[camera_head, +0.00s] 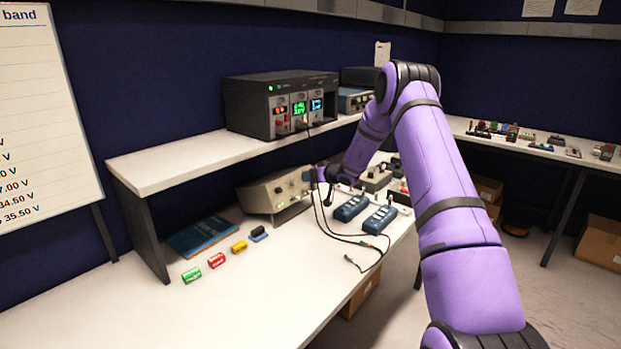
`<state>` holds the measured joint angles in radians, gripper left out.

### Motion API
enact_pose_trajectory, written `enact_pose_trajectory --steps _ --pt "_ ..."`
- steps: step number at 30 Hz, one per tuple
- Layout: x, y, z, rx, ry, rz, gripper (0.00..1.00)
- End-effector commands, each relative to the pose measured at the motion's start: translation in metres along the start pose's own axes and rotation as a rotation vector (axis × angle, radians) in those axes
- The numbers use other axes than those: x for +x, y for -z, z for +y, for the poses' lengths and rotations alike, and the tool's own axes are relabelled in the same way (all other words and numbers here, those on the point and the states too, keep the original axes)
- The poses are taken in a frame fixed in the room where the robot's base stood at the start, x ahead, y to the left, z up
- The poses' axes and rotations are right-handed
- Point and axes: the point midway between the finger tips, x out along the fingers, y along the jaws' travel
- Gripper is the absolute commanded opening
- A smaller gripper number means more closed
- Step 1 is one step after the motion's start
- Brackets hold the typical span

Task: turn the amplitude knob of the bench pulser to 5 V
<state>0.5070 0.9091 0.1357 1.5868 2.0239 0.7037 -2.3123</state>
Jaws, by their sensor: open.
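A beige box instrument (262,197) with knobs on its sloped front stands on the bench under the shelf. It looks like the bench pulser, but its labels and knob settings are too small to read. My purple arm reaches in from the right, and my gripper (318,180) is at the right end of this instrument's front. The gripper is small and dark here; it is open, with nothing visible in it. I cannot tell whether it touches a knob. The gripper and wrist hide part of the right side of the front panel.
A black rack (258,107) with lit displays stands on the shelf (175,165). Two blue handheld meters (352,208) with black leads (345,240) lie right of the instrument. A blue book (200,237) and several coloured cylinders (217,261) lie left.

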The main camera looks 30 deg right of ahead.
Motion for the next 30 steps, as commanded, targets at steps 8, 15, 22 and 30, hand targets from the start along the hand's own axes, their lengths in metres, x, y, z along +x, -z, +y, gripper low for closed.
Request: enact_pose_trajectory --steps 8,15,22,30 --pt "0.0074 0.0003 -0.0004 0.0 0.0 0.0 0.47" --pt "0.0072 0.0002 -0.0005 0.0 0.0 0.0 0.22" --pt "0.0071 0.0002 -0.0004 0.001 0.0 0.0 0.0" --pt "0.0071 0.0001 -0.0006 0.059 0.0 -0.002 0.0"
